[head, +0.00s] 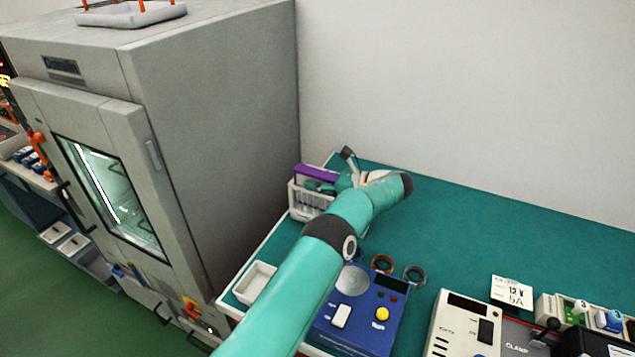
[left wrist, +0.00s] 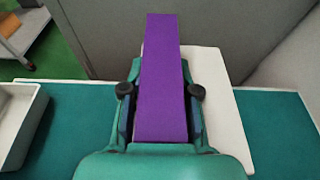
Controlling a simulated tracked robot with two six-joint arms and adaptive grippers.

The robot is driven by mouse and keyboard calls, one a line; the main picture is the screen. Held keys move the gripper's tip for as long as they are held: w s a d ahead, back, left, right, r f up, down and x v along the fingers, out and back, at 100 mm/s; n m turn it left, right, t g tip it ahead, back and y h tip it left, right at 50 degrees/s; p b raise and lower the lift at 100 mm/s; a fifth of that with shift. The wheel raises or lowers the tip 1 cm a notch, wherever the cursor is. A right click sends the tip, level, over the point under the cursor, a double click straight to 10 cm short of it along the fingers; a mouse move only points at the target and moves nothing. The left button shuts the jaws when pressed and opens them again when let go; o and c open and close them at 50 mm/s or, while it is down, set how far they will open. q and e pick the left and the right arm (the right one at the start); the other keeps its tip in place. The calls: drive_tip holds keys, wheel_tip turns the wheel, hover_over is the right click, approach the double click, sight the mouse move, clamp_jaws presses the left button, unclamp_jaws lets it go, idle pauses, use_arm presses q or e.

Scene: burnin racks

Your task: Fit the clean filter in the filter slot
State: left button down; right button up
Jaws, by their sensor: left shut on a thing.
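A long flat purple piece, seemingly the clean filter (head: 315,172), is at the far left corner of the green bench. It also shows upright in the picture in the left wrist view (left wrist: 161,80), between two dark fingers. My left gripper (head: 338,183) is shut on it, just above or beside a white slotted holder (head: 308,201). In the head view I cannot tell whether the piece is in the holder or only over it. I cannot make out the filter slot. My right gripper is not in view.
A tall grey chamber (head: 215,120) with a glass door stands left of the bench. A white tray (head: 255,283) and a blue panel (head: 385,318) with a yellow button lie near the front. Two rings lie behind the panel. The bench (head: 500,225) is clear at the back right.

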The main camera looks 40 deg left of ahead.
sight(320, 193)
use_arm(q)
drive_tip(key=shift+s+d+f, duration=0.1)
drive_tip(key=shift+d+f, duration=0.15)
drive_tip(key=shift+f, duration=0.45)
drive_tip(key=shift+s+d+f, duration=0.1)
drive_tip(key=shift+d+f, duration=0.1)
drive_tip(key=shift+f, duration=0.45)
drive_tip(key=shift+s+d+f+b, duration=0.15)
drive_tip(key=shift+d+f+b, duration=0.1)
drive_tip(key=shift+f+b, duration=0.4)
drive_tip(key=shift+s+d+f+b, duration=0.15)
drive_tip(key=shift+d+f+b, duration=0.1)
drive_tip(key=shift+f+b, duration=0.4)
idle(1.3)
drive_tip(key=shift+f, duration=0.1)
drive_tip(key=c, duration=0.8)
unclamp_jaws()
drive_tip(key=shift+o, duration=0.2)
drive_tip(key=shift+w+r+p, duration=0.2)
drive_tip(key=shift+r+p, duration=0.9)
drive_tip(key=shift+r, duration=0.35)
drive_tip(key=shift+r+p, duration=0.35)
drive_tip(key=shift+r, duration=0.3)
drive_tip(key=shift+w+r, duration=0.15)
drive_tip(key=shift+r, duration=0.15)
